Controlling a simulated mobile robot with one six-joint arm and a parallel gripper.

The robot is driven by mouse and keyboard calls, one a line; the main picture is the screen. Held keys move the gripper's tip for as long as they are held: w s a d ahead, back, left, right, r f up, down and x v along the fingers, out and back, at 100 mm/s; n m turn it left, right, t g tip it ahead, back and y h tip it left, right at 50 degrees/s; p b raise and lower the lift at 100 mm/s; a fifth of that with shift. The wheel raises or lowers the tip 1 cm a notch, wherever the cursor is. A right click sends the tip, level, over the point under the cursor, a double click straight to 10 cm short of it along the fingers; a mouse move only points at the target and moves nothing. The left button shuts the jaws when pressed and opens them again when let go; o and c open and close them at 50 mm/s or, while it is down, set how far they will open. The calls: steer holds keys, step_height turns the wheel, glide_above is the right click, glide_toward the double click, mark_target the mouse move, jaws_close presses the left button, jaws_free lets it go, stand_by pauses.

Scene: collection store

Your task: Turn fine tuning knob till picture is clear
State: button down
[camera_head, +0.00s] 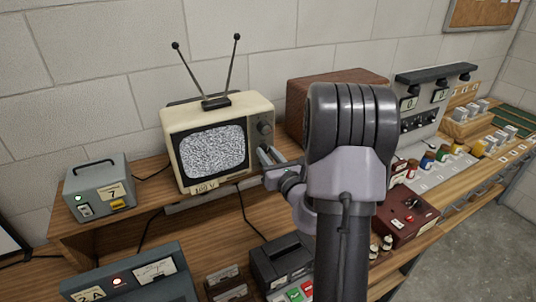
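A cream television (170,125) with two antennas stands on the raised wooden shelf, left of centre. Its screen (212,150) is filled with black-and-white static. A dark round knob (264,127) shows on the right side of its front. My gripper (265,156) is just below that knob, at the lower right of the television's front. The fingers point toward the set. The picture is too small to tell whether they touch anything or how far apart they are. My gripper and wrist may hide any lower control.
A grey box labelled 7 (98,186) stands left of the television. A brown wooden cabinet (305,92) is behind my arm. A dark red box (408,215) and several coloured jars stand at right. Dark devices fill the front bench.

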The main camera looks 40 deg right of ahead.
steer(key=shift+r+m+p, duration=0.25)
steer(key=shift+m+p, duration=0.25)
steer(key=shift+p, duration=0.25)
steer(key=shift+r+m+p, duration=0.1)
steer(key=shift+m+p, duration=0.7)
steer(key=shift+f+m+p, duration=0.25)
steer(key=shift+m+p, duration=0.1)
steer(key=shift+m, duration=0.35)
steer(key=c, duration=1.2)
jaws_free()
